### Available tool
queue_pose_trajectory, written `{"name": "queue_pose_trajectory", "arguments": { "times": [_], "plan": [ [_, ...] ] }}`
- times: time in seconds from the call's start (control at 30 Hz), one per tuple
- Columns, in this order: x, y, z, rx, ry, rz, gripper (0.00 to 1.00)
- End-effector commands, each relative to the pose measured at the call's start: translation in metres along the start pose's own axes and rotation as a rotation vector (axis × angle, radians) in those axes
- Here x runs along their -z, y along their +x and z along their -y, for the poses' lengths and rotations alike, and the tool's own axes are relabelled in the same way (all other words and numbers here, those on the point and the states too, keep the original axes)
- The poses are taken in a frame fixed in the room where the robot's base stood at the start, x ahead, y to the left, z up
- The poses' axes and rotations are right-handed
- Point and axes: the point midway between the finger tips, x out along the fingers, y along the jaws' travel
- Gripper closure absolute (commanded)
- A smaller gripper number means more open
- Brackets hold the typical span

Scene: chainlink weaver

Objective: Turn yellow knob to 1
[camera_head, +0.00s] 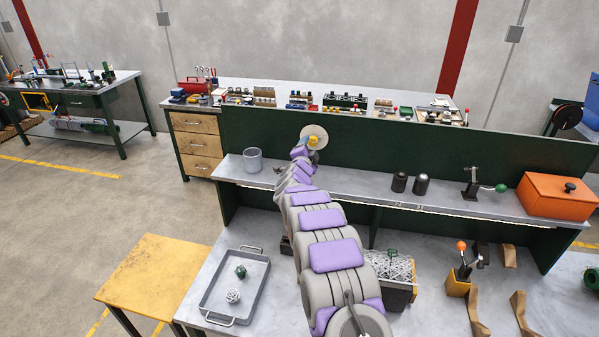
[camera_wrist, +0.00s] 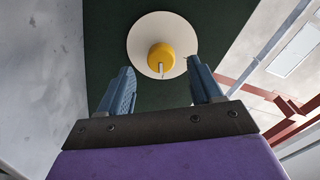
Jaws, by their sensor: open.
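The yellow knob (camera_head: 313,140) sits on a round cream dial plate (camera_head: 319,131) on the dark green back panel. In the wrist view the yellow knob (camera_wrist: 161,57) shows at the middle of the cream dial plate (camera_wrist: 141,30), with a pale pointer mark at its lower edge. No numbers can be read on the dial. My gripper (camera_wrist: 162,80) is open, with its two blue fingers apart. The knob shows in the gap between and beyond the fingertips. Nothing is held. In the head view my arm reaches up to the dial and its end partly covers it.
On the shelf below the dial stand a grey cup (camera_head: 253,160) to the left, dark cylinders (camera_head: 421,185), a green-handled lever (camera_head: 474,183) and an orange box (camera_head: 559,195) to the right. A grey tray (camera_head: 235,290) lies below left. The panel around the dial is clear.

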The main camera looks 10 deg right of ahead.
Motion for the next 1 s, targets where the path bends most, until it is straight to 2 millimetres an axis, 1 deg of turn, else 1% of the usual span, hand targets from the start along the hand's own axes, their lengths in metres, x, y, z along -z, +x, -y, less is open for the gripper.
{"name": "queue_pose_trajectory", "arguments": {
  "times": [0.47,0.8,1.0],
  "plan": [
    [-0.002,-0.054,0.000,-0.001,-0.003,0.004,0.35],
    [-0.003,-0.102,0.001,0.000,-0.001,0.003,0.35],
    [-0.004,-0.125,-0.001,-0.003,-0.002,0.004,0.35]
  ]
}}
